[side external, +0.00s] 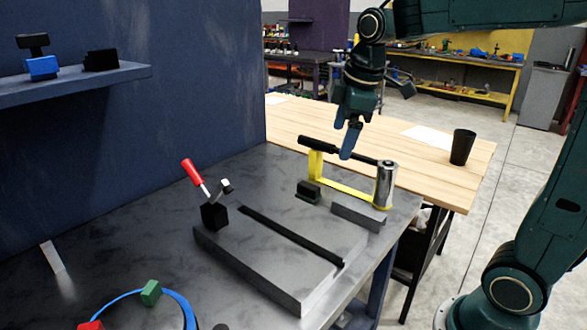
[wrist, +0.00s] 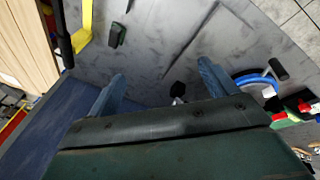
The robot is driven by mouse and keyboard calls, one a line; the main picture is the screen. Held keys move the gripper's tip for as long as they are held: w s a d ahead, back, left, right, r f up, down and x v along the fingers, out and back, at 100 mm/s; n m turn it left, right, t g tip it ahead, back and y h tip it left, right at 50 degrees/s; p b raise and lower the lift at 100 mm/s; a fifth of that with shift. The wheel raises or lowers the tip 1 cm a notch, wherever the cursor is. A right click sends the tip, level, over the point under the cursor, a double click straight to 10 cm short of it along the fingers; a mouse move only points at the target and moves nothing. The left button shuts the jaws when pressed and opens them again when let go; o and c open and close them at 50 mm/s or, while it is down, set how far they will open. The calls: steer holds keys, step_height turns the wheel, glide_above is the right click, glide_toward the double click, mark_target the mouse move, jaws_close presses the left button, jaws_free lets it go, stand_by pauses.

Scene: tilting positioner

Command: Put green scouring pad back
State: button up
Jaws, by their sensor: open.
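A small dark green block (side external: 308,192), which looks like the scouring pad, rests on the grey metal table beside the yellow frame. It also shows in the wrist view as a dark green pad (wrist: 117,35) at upper left, beyond my left finger. My gripper (side external: 346,130) is open and empty, pointing down above the yellow frame, behind and to the right of the pad. Its two blue fingers (wrist: 162,76) stand apart in the wrist view with nothing between them. A brighter green block (side external: 151,292) sits on a blue ring at lower left. The pad's storage place cannot be told.
A yellow frame (side external: 345,189) with a black bar and a metal cylinder stands near my gripper. A grey slotted plate (side external: 270,262) carries a red-handled clamp (side external: 193,174). A blue shelf (side external: 85,82) holds small blocks. A wooden table (side external: 440,170) with a black cup (side external: 462,147) stands behind.

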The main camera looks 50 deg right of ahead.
steer(key=s+a+f+m, duration=0.1)
steer(key=s+m, duration=0.1)
steer(key=s, duration=0.3)
steer(key=s+a+f+m+t, duration=0.1)
steer(key=s+a+m, duration=0.1)
steer(key=s, duration=0.4)
steer(key=s+a+f+m+t, duration=0.1)
steer(key=s+a+f+m, duration=0.1)
steer(key=s+m, duration=0.2)
steer(key=shift+s+a+y, duration=0.2)
steer(key=shift+s+y, duration=0.1)
steer(key=shift+s, duration=0.8)
